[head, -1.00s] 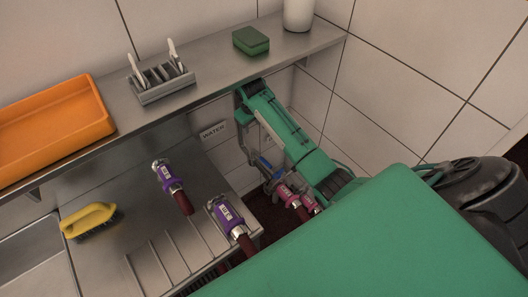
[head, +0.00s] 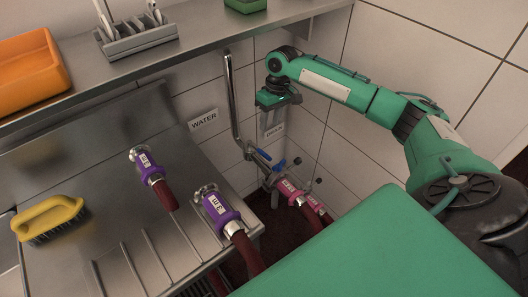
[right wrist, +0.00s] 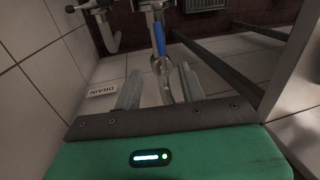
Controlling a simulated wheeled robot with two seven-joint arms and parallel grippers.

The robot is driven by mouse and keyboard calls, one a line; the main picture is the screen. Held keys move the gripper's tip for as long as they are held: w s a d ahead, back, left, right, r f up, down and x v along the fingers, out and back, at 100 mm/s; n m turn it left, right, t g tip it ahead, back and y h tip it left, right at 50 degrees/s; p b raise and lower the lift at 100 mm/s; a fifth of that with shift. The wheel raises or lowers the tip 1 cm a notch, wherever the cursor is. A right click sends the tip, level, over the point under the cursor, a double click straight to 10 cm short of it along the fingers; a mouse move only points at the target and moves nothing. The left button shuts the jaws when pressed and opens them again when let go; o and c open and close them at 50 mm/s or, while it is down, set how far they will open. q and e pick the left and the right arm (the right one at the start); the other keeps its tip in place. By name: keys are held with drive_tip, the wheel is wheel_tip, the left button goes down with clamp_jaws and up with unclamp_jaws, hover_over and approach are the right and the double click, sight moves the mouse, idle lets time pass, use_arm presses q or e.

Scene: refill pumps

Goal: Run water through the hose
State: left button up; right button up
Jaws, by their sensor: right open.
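My right gripper (head: 270,128) is open and empty, pointing down near the wall above the valves; its two fingers also show in the right wrist view (right wrist: 160,88). Blue valve levers (head: 278,165) sit on metal pipework below it, beside a tall upright pipe (head: 230,100). One blue lever (right wrist: 160,38) shows beyond and between the fingers in the right wrist view, apart from them. Pink hose couplings (head: 290,188) are at the pipework. Two dark red hoses with purple couplings (head: 145,163) (head: 218,209) rest at the steel counter. My left gripper is not in view.
A WATER label (head: 203,121) and a DRAIN label (head: 274,130) are on the tiled wall. A yellow brush (head: 48,220) lies on the counter (head: 120,200).

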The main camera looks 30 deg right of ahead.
sight(264, 152)
drive_tip(key=f, duration=0.4)
drive_tip(key=a+f, duration=0.1)
drive_tip(key=f, duration=0.3)
drive_tip(key=a+f, duration=0.1)
drive_tip(key=f, duration=0.3)
drive_tip(key=shift+s+a+f, duration=0.15)
drive_tip(key=shift+a+f, duration=0.05)
clamp_jaws()
